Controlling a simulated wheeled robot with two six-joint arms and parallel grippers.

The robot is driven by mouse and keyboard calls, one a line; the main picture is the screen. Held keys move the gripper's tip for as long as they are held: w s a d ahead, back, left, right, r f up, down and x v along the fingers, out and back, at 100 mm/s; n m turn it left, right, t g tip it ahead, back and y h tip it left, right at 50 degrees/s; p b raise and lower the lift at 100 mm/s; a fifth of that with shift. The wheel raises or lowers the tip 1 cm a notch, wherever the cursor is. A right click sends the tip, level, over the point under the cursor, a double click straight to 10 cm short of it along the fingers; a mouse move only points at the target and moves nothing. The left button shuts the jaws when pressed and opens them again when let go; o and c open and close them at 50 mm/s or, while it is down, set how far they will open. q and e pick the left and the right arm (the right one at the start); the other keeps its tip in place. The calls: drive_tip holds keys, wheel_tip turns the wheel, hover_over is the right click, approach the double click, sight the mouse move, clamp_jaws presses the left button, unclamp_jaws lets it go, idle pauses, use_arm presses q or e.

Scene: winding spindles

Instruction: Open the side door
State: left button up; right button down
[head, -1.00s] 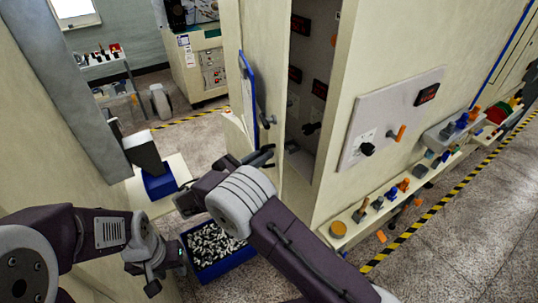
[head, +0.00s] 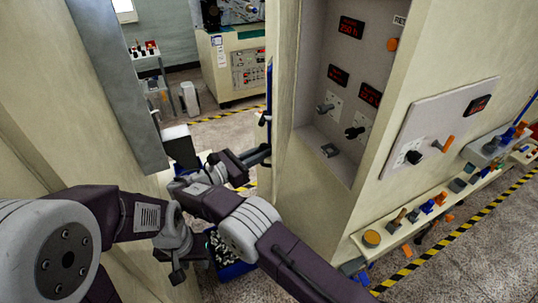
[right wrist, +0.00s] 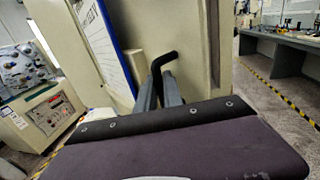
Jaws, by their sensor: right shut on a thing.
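The side door (head: 283,70) of the cream cabinet stands open and shows nearly edge-on in the head view. The right wrist view shows its outer face (right wrist: 185,45) with a blue-edged board (right wrist: 95,45). The door's black bent handle (right wrist: 164,62) lies between the fingers of my right gripper (right wrist: 160,92), which is shut on it. In the head view my right gripper (head: 264,156) is at the door's left side, and the handle is hard to make out. My left gripper (head: 177,268) hangs low at the left, away from the door; its jaws are unclear.
The open cabinet recess (head: 345,100) holds red displays and knobs. A ledge (head: 400,235) with several coloured parts runs along the cabinet's right face. A blue bin (head: 230,268) sits on the floor below my arms. A grey post (head: 120,90) stands left.

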drive_tip(key=shift+w+a, duration=0.1)
drive_tip(key=shift+a, duration=0.15)
drive_tip(key=c, duration=1.5)
unclamp_jaws()
